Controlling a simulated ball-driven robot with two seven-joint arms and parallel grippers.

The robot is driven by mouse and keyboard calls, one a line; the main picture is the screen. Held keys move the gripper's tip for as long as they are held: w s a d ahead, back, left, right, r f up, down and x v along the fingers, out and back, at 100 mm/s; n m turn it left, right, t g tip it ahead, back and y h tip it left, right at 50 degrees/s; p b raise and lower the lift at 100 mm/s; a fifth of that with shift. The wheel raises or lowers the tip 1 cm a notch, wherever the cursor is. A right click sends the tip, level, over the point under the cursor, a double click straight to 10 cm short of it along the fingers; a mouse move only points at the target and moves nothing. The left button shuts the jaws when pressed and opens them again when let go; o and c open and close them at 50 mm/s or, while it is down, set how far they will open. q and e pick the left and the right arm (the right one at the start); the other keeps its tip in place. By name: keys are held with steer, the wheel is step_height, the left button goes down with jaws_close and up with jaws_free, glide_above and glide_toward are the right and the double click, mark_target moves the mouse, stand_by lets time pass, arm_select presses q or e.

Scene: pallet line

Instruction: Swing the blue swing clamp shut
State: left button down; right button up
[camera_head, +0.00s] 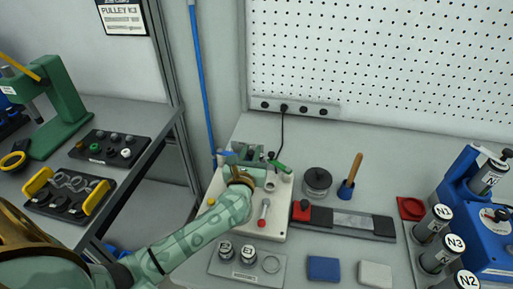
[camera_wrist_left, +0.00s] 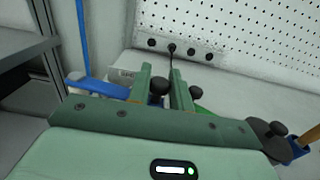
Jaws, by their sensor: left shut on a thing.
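The blue swing clamp (camera_head: 226,153) is at the back left of a light fixture plate (camera_head: 218,190) on the bench, partly hidden by my gripper. In the left wrist view its blue part (camera_wrist_left: 78,78) shows left of the fingers. My left gripper (camera_head: 244,158) is over the back of the plate. In the left wrist view its two fingers (camera_wrist_left: 162,92) are shut on a black knob (camera_wrist_left: 159,87). I cannot see how the knob joins the clamp. A green clamp (camera_head: 277,166) stands right of the gripper. My right gripper is not in view.
A red-tipped lever (camera_head: 263,214) stands on the plate's front part. A black pot (camera_head: 316,181), a blue cup with a wooden handle (camera_head: 346,190) and a dark rail (camera_head: 352,223) lie to the right. A tray with cylinders (camera_head: 247,264) is in front. Bare bench lies behind the pot.

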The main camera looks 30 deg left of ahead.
arm_select(q)
steer(key=c, duration=1.3)
jaws_free()
steer(key=shift+c, duration=0.2)
steer(key=v, duration=1.6)
steer(key=shift+s+r, duration=0.1)
steer(key=shift+s, duration=0.05)
steer(key=shift+c, duration=0.3)
